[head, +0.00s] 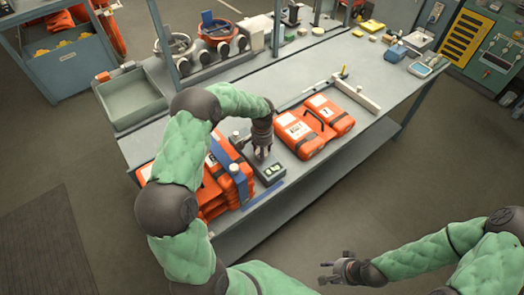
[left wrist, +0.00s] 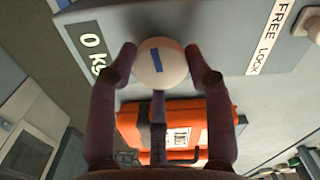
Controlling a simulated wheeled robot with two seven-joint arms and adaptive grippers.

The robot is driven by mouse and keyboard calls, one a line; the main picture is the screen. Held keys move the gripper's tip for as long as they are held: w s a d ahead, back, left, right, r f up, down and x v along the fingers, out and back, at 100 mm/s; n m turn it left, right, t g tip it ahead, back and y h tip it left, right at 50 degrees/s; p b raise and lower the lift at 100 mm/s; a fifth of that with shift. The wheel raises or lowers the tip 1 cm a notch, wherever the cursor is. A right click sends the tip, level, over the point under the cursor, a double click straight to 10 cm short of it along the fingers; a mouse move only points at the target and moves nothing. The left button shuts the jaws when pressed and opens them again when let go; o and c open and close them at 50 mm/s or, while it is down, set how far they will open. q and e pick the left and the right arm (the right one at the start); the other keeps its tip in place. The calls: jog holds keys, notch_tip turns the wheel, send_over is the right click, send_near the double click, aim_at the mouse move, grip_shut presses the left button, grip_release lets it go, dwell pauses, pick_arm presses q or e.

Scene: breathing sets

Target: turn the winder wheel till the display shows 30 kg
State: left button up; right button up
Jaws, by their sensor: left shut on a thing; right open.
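The winder (head: 268,172) is a grey box on the near edge of the bench. In the left wrist view its round white wheel (left wrist: 163,64) carries a blue stripe. My left gripper (head: 262,153) reaches down onto the box, and its fingers (left wrist: 162,58) close around the wheel from both sides. The display (left wrist: 90,42) reads 0 and a partly cut-off unit, likely kg. A FREE LOCK label (left wrist: 270,37) sits on the box, with a pale knob (left wrist: 314,30) beside it. My right gripper (head: 342,268) is open and empty, in front of the bench.
Two orange cases (head: 298,134) lie on the bench right of the winder, and stacked orange cases (head: 212,190) stand left of it. A white bar (head: 357,97) lies behind. A grey tray (head: 130,97) is at the left.

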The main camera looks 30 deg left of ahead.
pick_arm(q)
jog(key=m, duration=0.5)
jog(key=shift+w+a+r, duration=0.1)
jog(key=shift+w+r, duration=0.2)
jog(key=shift+w, duration=0.05)
jog(key=shift+m, duration=0.3)
jog(key=o, duration=0.9)
jog(key=shift+o, duration=1.1)
jog(key=shift+w, duration=0.1)
jog(key=shift+f, duration=0.15)
jog(key=shift+s, duration=0.2)
notch_tip(320, 180, up, 12)
jog(key=shift+d, duration=0.2)
